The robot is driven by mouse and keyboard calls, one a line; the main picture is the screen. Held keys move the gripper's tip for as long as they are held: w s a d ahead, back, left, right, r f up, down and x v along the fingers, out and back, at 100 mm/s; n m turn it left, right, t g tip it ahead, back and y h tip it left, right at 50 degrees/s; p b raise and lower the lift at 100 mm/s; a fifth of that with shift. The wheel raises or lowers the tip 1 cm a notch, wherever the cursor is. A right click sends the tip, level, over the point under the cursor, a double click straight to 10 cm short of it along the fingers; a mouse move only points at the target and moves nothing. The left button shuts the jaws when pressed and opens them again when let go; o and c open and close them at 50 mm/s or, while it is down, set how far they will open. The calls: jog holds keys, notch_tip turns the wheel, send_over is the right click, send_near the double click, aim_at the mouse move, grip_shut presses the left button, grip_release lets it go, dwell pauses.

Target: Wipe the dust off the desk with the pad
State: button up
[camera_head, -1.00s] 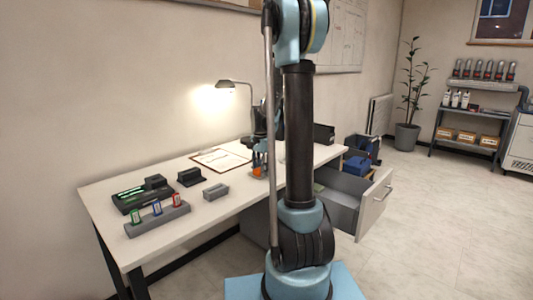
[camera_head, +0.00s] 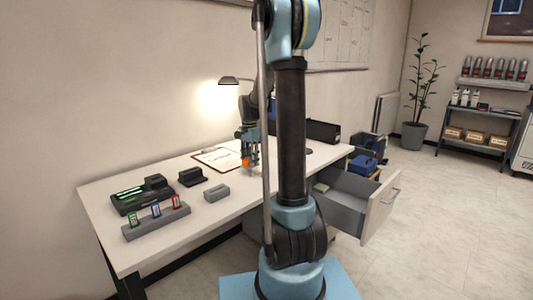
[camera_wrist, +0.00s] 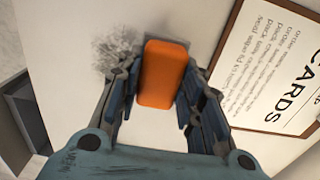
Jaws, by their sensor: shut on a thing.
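My gripper (camera_wrist: 160,92) is shut on the orange pad (camera_wrist: 163,72), with a finger on each side of it. A grey strip shows beside the pad's far end; I cannot tell whether it is the pad's underside. A dark, speckled dust patch (camera_wrist: 118,48) lies on the white desk just left of the pad in the wrist view. In the head view my gripper (camera_head: 250,150) points down at the desk (camera_head: 243,200), with the pad (camera_head: 246,162) low at its tips. Whether the pad touches the desk is not clear.
A clipboard (camera_head: 215,160) lies close beside the gripper. A grey block (camera_head: 216,193), a card holder (camera_head: 157,222) and dark devices (camera_head: 142,195) stand on the left. A desk lamp (camera_head: 232,80) is behind. A drawer (camera_head: 352,203) stands open at the right.

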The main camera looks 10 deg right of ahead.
jog(key=shift+d+r, duration=0.2)
jog(key=shift+r, duration=2.35)
jog(key=shift+s, duration=0.1)
